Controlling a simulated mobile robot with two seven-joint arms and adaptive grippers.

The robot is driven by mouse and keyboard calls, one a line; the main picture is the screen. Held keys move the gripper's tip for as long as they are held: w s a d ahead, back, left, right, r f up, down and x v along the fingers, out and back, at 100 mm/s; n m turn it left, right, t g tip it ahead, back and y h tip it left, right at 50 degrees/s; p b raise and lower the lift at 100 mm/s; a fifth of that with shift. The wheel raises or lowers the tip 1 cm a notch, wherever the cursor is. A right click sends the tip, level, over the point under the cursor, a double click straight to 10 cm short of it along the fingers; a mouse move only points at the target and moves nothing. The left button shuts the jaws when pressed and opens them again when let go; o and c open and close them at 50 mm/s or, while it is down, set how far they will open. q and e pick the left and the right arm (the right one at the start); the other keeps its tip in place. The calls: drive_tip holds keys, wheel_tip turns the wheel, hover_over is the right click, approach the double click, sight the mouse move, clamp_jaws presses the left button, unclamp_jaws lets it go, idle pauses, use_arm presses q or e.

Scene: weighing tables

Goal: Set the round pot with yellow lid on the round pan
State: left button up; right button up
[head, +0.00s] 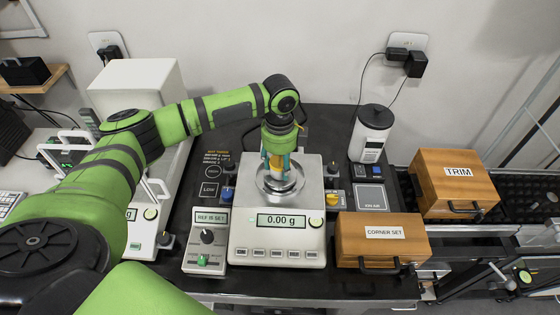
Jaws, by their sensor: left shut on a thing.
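The round pan (265,191) is a shiny metal disc on top of the white balance (277,222), whose display reads 0.00 g. My left gripper (281,164) points down over the pan from behind and is shut on the round pot with yellow lid (281,184). The fingers hide most of the pot; a yellow patch shows between them and a silvery body below. The pot is over the middle of the pan and looks upright. I cannot tell whether it touches the pan. My right gripper is not in view.
A wooden CORNER SET box (382,247) stands close right of the balance, and a TRIM box (454,191) farther right. A control box with a knob (206,240) is at the left. Small blue (227,195) and yellow (332,199) knobs flank the balance. A white canister (370,133) stands behind right.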

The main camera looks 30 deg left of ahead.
sight(280, 161)
use_arm(q)
drive_tip(key=o, duration=1.1)
drive_tip(key=shift+f, duration=0.1)
drive_tip(key=shift+o, duration=0.5)
wheel_tip(280, 161, up, 12)
drive_tip(key=b, duration=0.2)
drive_tip(key=shift+r+b, duration=0.2)
drive_tip(key=shift+b, duration=0.15)
